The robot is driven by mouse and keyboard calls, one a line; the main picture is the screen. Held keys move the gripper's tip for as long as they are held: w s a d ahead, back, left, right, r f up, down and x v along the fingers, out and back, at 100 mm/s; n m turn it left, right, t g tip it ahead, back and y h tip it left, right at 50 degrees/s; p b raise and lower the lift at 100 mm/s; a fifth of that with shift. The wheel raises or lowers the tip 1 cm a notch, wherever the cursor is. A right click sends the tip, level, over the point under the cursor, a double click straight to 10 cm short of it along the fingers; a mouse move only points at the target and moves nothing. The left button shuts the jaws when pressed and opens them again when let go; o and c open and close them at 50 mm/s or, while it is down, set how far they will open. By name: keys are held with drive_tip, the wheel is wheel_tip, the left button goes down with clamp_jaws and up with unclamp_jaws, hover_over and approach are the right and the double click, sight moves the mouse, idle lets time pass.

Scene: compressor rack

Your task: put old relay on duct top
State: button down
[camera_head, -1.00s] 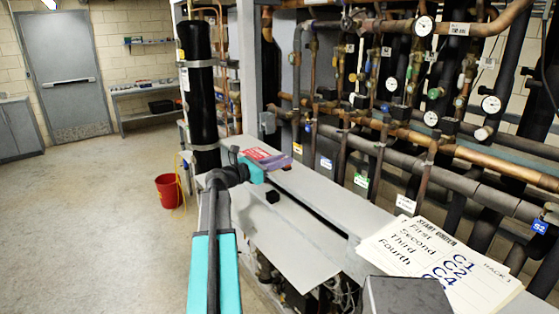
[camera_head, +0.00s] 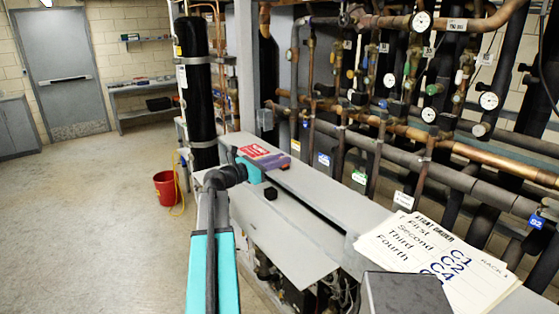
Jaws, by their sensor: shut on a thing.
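My arm reaches forward from the bottom of the view to my gripper (camera_head: 252,171), low over the left end of the grey duct top (camera_head: 345,203). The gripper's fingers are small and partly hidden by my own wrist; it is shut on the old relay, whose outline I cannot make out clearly. A red and white labelled patch with a purple right end (camera_head: 266,155) shows right beside the gripper's far side. I cannot tell whether it touches the gripper. A small black block (camera_head: 270,193) sits on the grey panel, just right of and nearer than the gripper.
Copper and black pipes with gauges (camera_head: 430,115) fill the right side behind the duct. A tall black cylinder (camera_head: 197,85) stands behind the gripper. Handwritten order sheets (camera_head: 445,262) lie at right front. A red bucket (camera_head: 167,188) stands on the open floor at left.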

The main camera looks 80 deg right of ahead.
drive_tip(key=c, duration=1.5)
unclamp_jaws()
drive_tip(key=shift+o, duration=0.2)
drive_tip(key=b+v, duration=0.4)
drive_tip(key=v, duration=1)
